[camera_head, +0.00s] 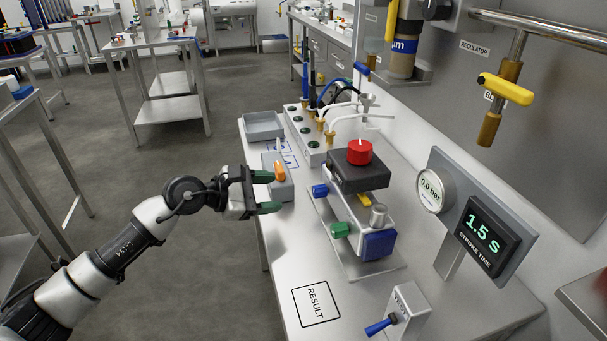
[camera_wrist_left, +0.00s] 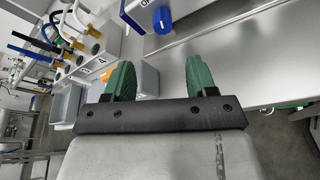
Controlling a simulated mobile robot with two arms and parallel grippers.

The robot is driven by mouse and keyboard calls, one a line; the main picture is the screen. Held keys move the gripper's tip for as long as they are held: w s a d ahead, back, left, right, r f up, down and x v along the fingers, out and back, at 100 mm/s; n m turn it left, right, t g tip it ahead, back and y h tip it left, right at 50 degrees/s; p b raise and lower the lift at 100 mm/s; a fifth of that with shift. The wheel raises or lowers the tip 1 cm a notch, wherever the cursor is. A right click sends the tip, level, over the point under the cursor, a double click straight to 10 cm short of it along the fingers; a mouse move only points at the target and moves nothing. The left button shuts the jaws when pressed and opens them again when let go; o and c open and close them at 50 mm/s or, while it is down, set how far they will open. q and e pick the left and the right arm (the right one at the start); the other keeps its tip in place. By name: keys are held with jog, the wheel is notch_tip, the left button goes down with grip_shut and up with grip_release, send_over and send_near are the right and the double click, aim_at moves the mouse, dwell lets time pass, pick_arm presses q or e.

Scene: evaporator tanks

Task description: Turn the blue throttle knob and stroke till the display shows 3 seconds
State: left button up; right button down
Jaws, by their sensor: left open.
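The blue throttle knob (camera_head: 320,190) sticks out from the near left side of the light-grey valve unit on the bench. It also shows in the left wrist view (camera_wrist_left: 163,20), beyond the fingers and apart from them. The tilted display (camera_head: 483,234) reads 1.5 s, stroke time. My left gripper (camera_head: 268,193) is open, its green fingertips spread with nothing held. It hovers at the bench's left edge, left of the blue knob. In the left wrist view its two green fingers (camera_wrist_left: 160,78) frame an empty gap. My right gripper is out of sight.
A grey box with an orange lever (camera_head: 280,171) stands close to my left fingers. The unit also carries a green knob (camera_head: 340,230) and a red knob (camera_head: 360,152). The gauge (camera_head: 430,190) reads 0.0 bar. A blue-handled switch box (camera_head: 408,309) stands in front.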

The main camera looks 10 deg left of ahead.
aim_at(314, 192)
pick_arm(q)
jog(key=s+m+t+p, duration=0.1)
jog(key=p, duration=0.1)
jog(key=s+m+t+p, duration=0.1)
jog(key=m+p, duration=0.1)
jog(key=p, duration=0.1)
jog(key=shift+s+d, duration=0.1)
jog(key=shift+d, duration=0.2)
jog(key=shift+s+f+m, duration=0.1)
jog(key=shift+f+m, duration=0.05)
jog(key=shift+m, duration=0.15)
jog(key=shift+d+f, duration=0.1)
jog(key=p+x, duration=0.1)
jog(key=x, duration=0.9)
jog(key=shift+w+d+f, duration=0.1)
jog(key=shift+w+f, duration=0.05)
jog(key=shift+w, duration=0.25)
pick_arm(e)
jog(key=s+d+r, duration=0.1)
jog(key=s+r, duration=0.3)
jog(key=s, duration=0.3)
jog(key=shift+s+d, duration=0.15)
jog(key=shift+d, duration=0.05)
pick_arm(q)
jog(key=shift+c, duration=0.5)
jog(key=c, duration=0.8)
jog(key=shift+y, duration=0.3)
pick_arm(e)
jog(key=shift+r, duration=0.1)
